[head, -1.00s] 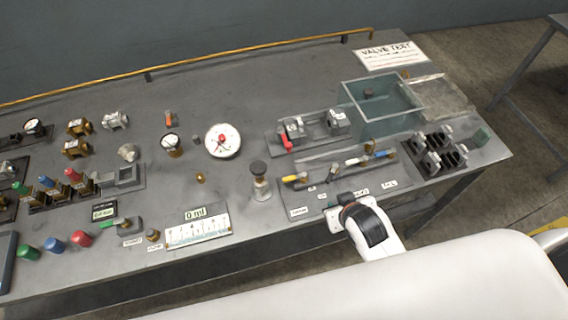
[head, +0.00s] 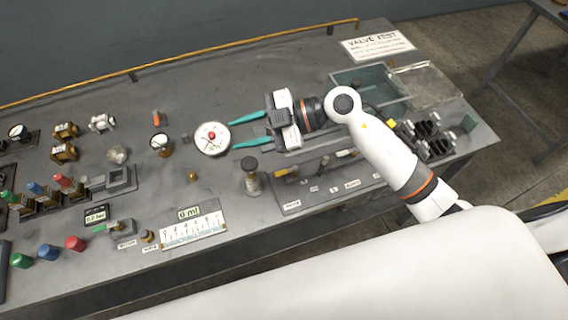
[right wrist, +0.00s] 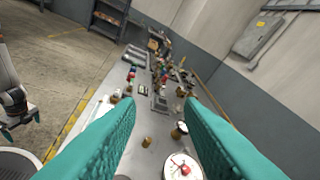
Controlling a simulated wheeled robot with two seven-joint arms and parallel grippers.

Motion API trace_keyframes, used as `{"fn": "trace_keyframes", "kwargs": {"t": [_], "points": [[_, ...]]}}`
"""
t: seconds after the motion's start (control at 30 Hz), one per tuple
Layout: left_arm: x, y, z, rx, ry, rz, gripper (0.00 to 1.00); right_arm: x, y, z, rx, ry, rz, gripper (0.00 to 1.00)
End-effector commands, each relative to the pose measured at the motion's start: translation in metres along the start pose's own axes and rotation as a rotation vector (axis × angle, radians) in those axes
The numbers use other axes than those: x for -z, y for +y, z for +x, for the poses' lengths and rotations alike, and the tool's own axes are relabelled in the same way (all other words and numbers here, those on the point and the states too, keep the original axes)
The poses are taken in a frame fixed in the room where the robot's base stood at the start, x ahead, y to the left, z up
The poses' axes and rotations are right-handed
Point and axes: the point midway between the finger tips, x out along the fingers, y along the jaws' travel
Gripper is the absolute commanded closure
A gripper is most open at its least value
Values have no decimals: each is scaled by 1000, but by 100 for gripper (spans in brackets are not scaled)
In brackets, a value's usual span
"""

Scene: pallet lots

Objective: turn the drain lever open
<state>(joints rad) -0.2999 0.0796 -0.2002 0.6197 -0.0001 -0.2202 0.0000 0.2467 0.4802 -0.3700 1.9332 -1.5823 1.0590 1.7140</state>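Several small levers sit on a labelled panel (head: 292,206) at the bench's front edge in the head view. They include a yellow-handled one (head: 287,171) at its left. The labels are too small for me to tell which is the drain lever. My right gripper (head: 241,131) is open and empty, its teal fingers pointing left over the bench beside the dial gauge (head: 212,138). Its body covers most of the valve block behind the panel, including the red lever. The right wrist view shows both fingers apart. My left gripper (right wrist: 21,126) shows there at the left edge, its teal fingers apart.
A black-topped plunger (head: 251,176) stands left of the panel. A clear tank (head: 372,88) and a black rack (head: 428,138) are to the right. A brass rail (head: 200,54) runs along the back. Valves and coloured caps crowd the left.

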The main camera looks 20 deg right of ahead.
Motion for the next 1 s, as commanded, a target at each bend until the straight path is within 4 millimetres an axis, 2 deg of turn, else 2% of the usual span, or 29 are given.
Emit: {"fn": "trace_keyframes", "kwargs": {"t": [0.1, 0.2, 0.3, 0.43, 0.63, 1.0], "points": [[0, 0, -1, 0, 0, 0, 0, 44, 14, -24, -220, 290, 72, 66], [0, 0, -1, 0, 0, 0, 0, 74, 19, -53, -323, 524, 160, 66], [0, 0, -1, 0, 0, 0, 0, 93, 20, -81, -371, 702, 236, 66], [0, 0, -2, 0, 0, 0, 0, 103, 20, -99, -390, 819, 292, 66], [-1, 0, -7, 0, 0, 0, 0, 116, 29, -91, -395, 837, 306, 66], [-2, 1, -20, 0, -1, 0, 0, 162, 62, -47, -396, 833, 304, 66]]}}
